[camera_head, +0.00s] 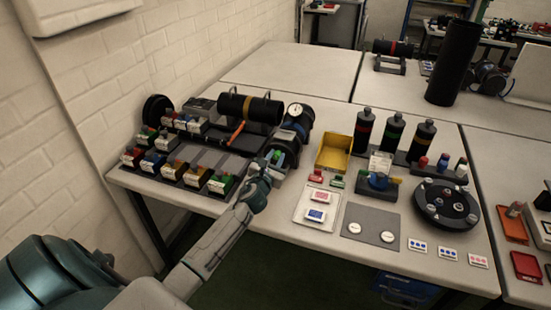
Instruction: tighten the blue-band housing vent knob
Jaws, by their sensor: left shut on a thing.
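The blue-band housing (296,125) is a dark cylinder with a blue band, lying at the back edge of the work area, with a round white gauge (295,110) on top. My left arm reaches in from the lower left. My left gripper (273,160) is at the near end of the housing, shut on a small green knob (277,155). The fingers hide most of the knob, and its exact seating on the housing is too small to tell. My right gripper is not in view.
Several coloured-label blocks (171,168) stand in rows to the left. A yellow bin (334,152), upright banded cylinders (393,135) and a black round fixture (446,203) stand to the right. The grey mat (369,215) holds two white discs.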

